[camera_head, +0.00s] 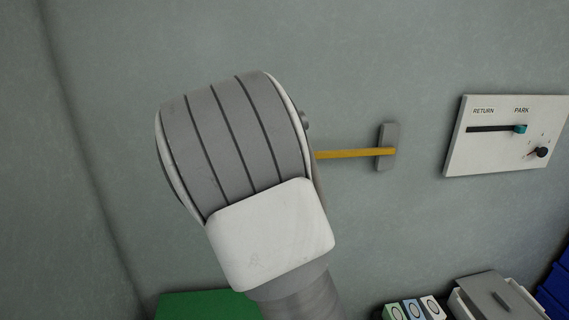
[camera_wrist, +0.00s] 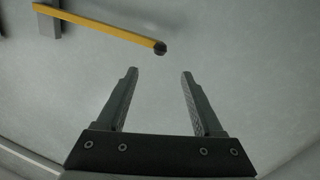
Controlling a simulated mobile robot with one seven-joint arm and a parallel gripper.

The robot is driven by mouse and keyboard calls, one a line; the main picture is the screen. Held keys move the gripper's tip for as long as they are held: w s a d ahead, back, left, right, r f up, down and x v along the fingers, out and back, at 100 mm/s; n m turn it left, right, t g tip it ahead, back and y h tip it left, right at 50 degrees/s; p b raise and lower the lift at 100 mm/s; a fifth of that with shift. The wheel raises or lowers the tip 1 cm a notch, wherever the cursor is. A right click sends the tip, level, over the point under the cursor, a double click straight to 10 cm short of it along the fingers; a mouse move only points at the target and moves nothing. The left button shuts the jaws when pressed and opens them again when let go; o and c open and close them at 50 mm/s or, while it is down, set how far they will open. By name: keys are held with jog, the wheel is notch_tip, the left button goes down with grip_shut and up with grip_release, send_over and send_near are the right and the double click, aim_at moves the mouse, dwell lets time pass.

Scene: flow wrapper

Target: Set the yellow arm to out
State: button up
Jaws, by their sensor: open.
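The yellow arm (camera_head: 350,154) is a thin bar on a grey wall bracket (camera_head: 389,133). In the head view it reaches left from the bracket, and my own arm hides part of its left side. In the wrist view the yellow arm (camera_wrist: 98,26) runs from the bracket (camera_wrist: 49,20) at upper left to a dark knob (camera_wrist: 160,47) at its free end. My gripper (camera_wrist: 159,73) is open and empty, with the knob just beyond the gap between its fingertips. No contact shows. The gripper is hidden in the head view.
A white panel (camera_head: 488,157) marked RETURN and PARK, with a teal slider (camera_head: 520,129) and a black knob (camera_head: 541,152), is on the wall at right. A green surface (camera_head: 205,306), small labelled boxes (camera_head: 411,309) and a grey case (camera_head: 492,296) are below.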

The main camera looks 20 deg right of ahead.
jog(key=p+x, duration=0.1)
jog(key=x, duration=1.2)
jog(key=shift+w+p, duration=0.25)
jog(key=shift+p, duration=0.1)
grip_shut()
dwell(0.8)
